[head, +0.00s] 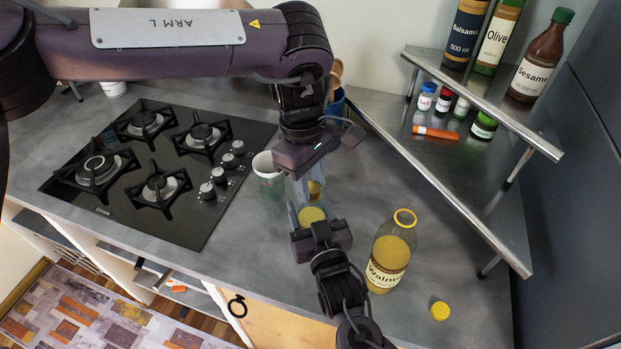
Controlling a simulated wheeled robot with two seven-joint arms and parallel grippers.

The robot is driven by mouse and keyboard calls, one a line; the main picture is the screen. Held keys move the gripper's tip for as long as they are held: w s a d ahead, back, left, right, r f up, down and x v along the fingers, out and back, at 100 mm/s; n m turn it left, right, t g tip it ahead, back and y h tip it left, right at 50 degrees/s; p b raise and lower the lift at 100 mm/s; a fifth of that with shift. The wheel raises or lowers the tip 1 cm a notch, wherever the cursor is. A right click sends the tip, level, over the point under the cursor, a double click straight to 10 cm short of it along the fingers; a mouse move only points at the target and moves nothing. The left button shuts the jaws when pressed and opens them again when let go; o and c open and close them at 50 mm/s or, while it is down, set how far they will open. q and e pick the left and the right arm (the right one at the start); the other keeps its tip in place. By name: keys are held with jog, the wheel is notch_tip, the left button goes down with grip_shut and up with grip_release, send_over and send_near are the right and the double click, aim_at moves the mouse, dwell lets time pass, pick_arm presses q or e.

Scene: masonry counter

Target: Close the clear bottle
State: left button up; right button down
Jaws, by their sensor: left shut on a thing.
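A clear bottle of yellow oil labelled Walnut (391,256) stands upright on the counter, with a yellow ring around its open top. A loose yellow cap (440,311) lies on the counter to its lower right. My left gripper (306,184) points down, left of that bottle, and is shut on a see-through thing with yellow parts (312,215), largely hidden between my grippers. I cannot tell exactly what it is. My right gripper (316,226) comes from below, close to the same thing. I cannot tell whether its fingers are open or shut. Both grippers are apart from the Walnut bottle.
A gas hob (155,165) is at left. A pale cup (268,172) stands beside my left gripper, with a blue utensil holder (337,104) behind. A metal corner shelf (487,103) at right carries dark bottles and small jars. The counter around the cap is clear.

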pick_arm(q)
jog(key=m, duration=0.6)
jog(key=shift+m+g+y, duration=0.3)
jog(key=shift+y, duration=0.1)
jog(key=o, duration=0.9)
jog(key=shift+r, duration=2.25)
jog(key=shift+c, duration=0.2)
